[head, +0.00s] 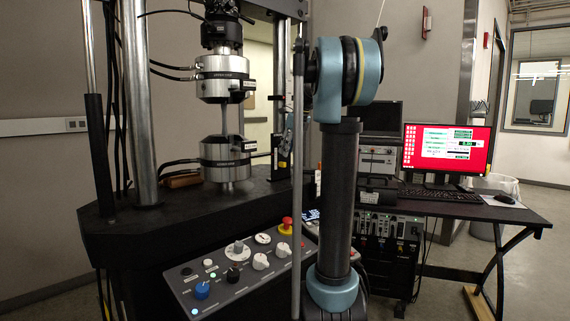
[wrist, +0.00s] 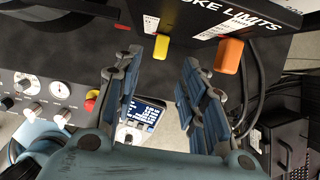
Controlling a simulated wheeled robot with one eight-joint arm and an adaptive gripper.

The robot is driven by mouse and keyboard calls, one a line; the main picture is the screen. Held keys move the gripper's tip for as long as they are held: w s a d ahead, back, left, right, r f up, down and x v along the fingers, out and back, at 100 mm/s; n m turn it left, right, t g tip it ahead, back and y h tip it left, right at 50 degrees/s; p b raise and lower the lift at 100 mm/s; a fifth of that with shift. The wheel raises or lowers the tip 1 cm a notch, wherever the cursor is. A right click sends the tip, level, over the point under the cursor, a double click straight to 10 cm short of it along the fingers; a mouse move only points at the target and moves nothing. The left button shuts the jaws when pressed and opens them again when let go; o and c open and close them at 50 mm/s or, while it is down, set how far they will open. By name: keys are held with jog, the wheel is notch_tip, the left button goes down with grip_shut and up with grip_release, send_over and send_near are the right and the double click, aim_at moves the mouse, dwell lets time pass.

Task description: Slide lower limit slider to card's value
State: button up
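In the wrist view a dark box (wrist: 262,14) lettered "...OKE LIMITS" carries a yellow slider knob (wrist: 161,47) and an orange slider knob (wrist: 229,56). I cannot tell which is the lower limit slider. White labels (wrist: 220,27) with print too small to read are beside the knobs. My gripper (wrist: 162,57) is open, its two fingers apart. The yellow knob shows between the fingertips; contact cannot be told. The orange knob is right of the right finger. I cannot make out a separate value card. The head view does not clearly show gripper or sliders.
The test frame with its cylindrical grips (head: 226,152) stands left in the head view. A control panel (head: 240,275) with knobs and a red emergency button (head: 286,224) is below it. A desk (head: 480,208) with a red-screened monitor (head: 449,149) is at the right.

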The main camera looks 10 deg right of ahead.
aim_at(282, 164)
jog(key=shift+x, duration=3.05)
grip_shut()
